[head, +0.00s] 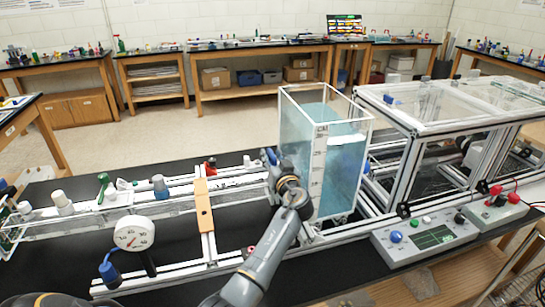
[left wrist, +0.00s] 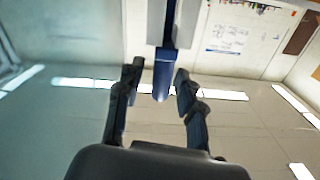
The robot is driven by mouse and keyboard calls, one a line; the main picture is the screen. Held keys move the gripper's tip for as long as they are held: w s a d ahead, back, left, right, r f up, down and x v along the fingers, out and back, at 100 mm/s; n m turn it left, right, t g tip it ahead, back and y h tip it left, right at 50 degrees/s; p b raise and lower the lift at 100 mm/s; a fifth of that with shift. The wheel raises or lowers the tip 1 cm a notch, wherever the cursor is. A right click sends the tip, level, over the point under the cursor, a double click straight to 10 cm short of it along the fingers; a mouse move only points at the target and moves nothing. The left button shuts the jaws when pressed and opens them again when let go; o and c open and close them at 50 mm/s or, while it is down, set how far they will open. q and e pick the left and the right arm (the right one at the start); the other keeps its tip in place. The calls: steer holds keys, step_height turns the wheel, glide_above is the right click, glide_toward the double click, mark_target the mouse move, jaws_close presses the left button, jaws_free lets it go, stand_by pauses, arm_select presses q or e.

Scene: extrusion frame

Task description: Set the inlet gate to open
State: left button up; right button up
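The water tank (head: 328,165), clear with a white scale and blue water, stands upright on the frame. A blue handle-like part (head: 271,156) shows at the tank's left side; it may be the inlet gate's handle, but I cannot tell its setting. My left gripper (head: 277,172) is at the tank's left side, its fingers mostly hidden in the head view. In the left wrist view my left gripper (left wrist: 161,72) is open, one dark finger on each side of a blue part (left wrist: 162,80) under a pale bar, with gaps visible on both sides. My right gripper is not in view.
A white flume with an orange bar (head: 204,205) and a round dial gauge (head: 134,233) lies to the left. A grey control box (head: 425,237) is at the right front. A clear-topped aluminium frame (head: 450,105) stands right of the tank.

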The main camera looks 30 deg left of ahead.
mark_target(273, 154)
arm_select(q)
steer(key=c, duration=0.7)
jaws_close()
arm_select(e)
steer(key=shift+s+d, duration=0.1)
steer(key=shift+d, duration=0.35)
arm_select(q)
steer(key=shift+d, duration=0.1)
steer(key=shift+r+p, duration=0.55)
steer(key=shift+r, duration=2)
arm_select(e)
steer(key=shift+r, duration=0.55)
arm_select(q)
steer(key=o, duration=0.7)
jaws_free()
steer(key=shift+c, duration=0.2)
steer(key=shift+o, duration=0.4)
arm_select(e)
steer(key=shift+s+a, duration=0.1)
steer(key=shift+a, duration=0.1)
arm_select(q)
steer(key=shift+f, duration=0.1)
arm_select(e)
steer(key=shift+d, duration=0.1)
